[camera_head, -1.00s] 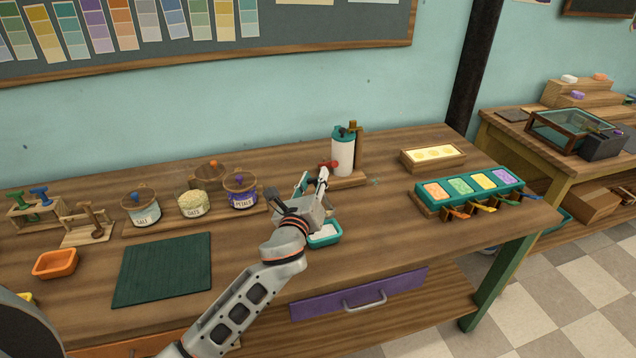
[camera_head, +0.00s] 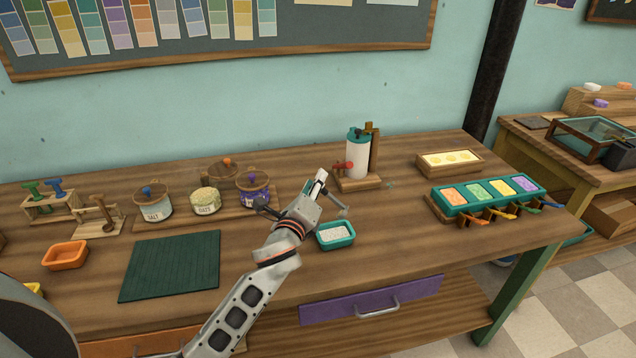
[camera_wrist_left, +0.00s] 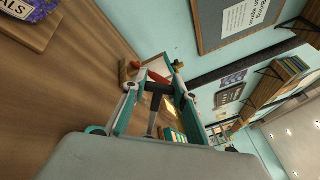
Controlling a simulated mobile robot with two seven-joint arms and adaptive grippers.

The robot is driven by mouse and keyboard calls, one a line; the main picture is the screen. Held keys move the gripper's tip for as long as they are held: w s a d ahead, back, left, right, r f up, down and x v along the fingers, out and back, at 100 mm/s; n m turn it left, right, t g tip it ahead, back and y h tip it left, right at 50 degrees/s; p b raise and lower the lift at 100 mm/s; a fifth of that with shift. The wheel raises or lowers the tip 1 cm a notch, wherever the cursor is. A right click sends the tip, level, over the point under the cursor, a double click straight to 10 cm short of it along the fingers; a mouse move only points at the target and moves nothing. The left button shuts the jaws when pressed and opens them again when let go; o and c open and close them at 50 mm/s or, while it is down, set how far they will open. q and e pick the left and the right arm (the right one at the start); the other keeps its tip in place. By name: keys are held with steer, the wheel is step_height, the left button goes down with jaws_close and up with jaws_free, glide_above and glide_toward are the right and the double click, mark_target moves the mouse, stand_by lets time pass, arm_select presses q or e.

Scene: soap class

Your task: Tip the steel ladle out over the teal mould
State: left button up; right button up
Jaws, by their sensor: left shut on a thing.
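The teal mould (camera_head: 350,238) lies on the workbench, just right of and below my left gripper in the head view. It holds a white, speckled filling. My left gripper (camera_head: 318,184) is above the bench, between the petals jar and the mould. In the left wrist view the gripper (camera_wrist_left: 158,90) is shut on a dark handle (camera_wrist_left: 155,101), likely the steel ladle's. A small grey end near the mould's upper edge in the head view may be the ladle, but I cannot tell. The ladle's bowl and its contents are not clear. My right gripper is not in view.
A white dispenser (camera_head: 357,158) with a red tap stands behind the gripper. Jars of salt (camera_head: 154,207), oats (camera_head: 205,202) and petals (camera_head: 254,192) stand left. A dark green mat (camera_head: 170,266) is clear. A teal rack of coloured bars (camera_head: 450,210) is right.

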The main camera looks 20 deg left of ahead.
arm_select(q)
steer(key=shift+s+a+f+n, duration=0.1)
steer(key=shift+a+f+n, duration=0.4)
steer(key=shift+n, duration=0.35)
steer(key=shift+a+f+n, duration=0.45)
steer(key=shift+n, duration=0.4)
